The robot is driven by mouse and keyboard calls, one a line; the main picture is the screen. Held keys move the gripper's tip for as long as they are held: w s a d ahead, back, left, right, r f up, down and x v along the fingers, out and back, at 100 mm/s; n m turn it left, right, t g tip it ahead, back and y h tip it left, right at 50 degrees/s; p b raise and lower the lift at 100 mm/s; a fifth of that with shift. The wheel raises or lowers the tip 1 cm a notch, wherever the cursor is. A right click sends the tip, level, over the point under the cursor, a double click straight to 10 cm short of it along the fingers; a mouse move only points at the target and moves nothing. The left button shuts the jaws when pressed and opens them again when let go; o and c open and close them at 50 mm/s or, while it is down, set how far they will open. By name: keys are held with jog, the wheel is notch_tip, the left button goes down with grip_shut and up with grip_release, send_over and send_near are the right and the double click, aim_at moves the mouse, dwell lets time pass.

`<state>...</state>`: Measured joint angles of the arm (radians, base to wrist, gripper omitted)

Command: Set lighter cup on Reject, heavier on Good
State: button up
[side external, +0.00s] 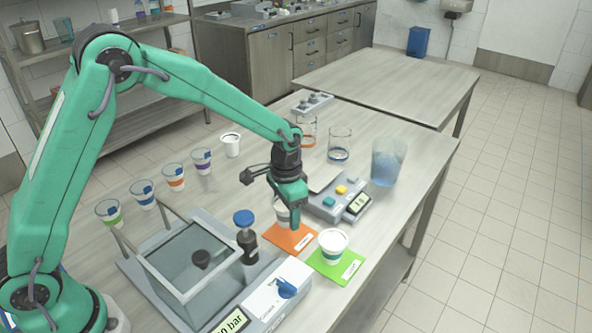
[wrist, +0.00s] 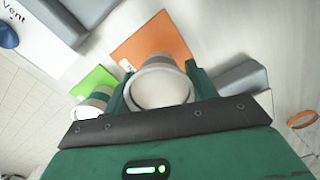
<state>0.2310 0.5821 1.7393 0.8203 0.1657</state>
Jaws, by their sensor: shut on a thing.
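My gripper (side external: 289,205) is shut on a white cup (side external: 281,214), which shows open end up between the fingers in the wrist view (wrist: 160,88). The held cup is upright at the orange card (side external: 289,238), also seen in the wrist view (wrist: 150,42). I cannot tell whether its base touches the card. A second white cup (side external: 333,243) with a green band stands upright on the green card (side external: 345,267), to the right of my gripper. In the wrist view this cup (wrist: 97,102) is beside the left finger. The card labels are too small to read.
A grey scale (side external: 334,202) with buttons and a display stands just behind the orange card. A blue-capped bottle (side external: 246,238) and a glass-walled chamber (side external: 192,262) are to the left. A tall bluish container (side external: 386,163) and beakers (side external: 339,147) stand behind. Several banded cups (side external: 173,177) line the left side.

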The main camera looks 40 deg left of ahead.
aim_at(287, 220)
jog(key=shift+f, duration=1.5)
jog(key=o, duration=1.1)
jog(key=shift+f, duration=0.15)
notch_tip(287, 220, up, 12)
jog(key=shift+r, duration=0.2)
